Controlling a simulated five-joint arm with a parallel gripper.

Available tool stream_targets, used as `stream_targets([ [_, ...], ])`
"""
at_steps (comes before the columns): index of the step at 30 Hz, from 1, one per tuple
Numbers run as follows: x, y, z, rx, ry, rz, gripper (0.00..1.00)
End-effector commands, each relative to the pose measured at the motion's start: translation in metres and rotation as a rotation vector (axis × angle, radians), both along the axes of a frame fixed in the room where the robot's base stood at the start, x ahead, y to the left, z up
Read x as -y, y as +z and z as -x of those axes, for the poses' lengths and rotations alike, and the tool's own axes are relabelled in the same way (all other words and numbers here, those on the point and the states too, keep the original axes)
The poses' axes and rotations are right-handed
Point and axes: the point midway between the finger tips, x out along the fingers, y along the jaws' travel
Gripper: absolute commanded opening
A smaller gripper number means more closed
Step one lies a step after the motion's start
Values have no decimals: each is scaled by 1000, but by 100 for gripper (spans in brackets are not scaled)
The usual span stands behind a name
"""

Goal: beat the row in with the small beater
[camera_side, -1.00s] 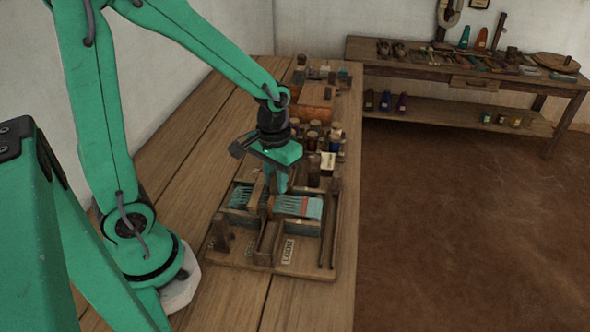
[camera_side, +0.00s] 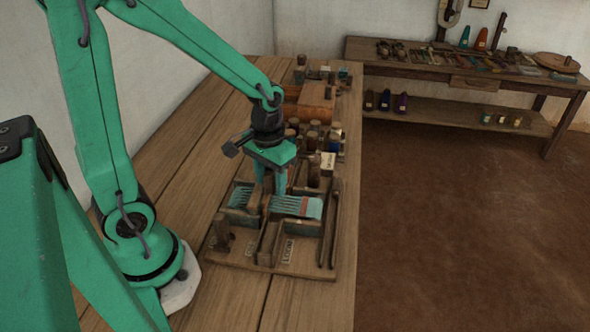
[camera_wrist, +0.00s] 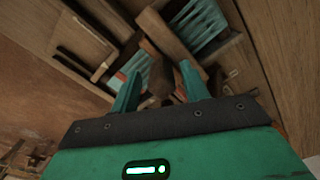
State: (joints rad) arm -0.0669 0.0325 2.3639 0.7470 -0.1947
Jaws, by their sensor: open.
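The small loom (camera_side: 223,258) sits on the bench with pale blue-green threads (camera_side: 296,206) and a reddish band across them. A wooden piece that looks like the small beater (camera_side: 254,196) stands across the threads; in the wrist view it is a wooden bar (camera_wrist: 172,38) with a darker part rising toward me. My gripper (camera_side: 275,183) is low over the loom, pointing down beside this bar. In the wrist view my gripper (camera_wrist: 160,72) has its two green fingers apart, with dark wood visible between them. Whether they touch it I cannot tell.
Wooden posts and rails rise around the loom. A side table (camera_side: 452,66) with tools stands across the floor.

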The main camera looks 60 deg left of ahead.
Motion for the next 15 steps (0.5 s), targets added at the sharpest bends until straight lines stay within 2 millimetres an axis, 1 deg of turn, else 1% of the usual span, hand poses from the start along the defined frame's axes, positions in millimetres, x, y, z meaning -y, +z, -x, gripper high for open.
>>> stream_targets([
  [15, 0, 30, -1, 4, 0, 0, 45],
])
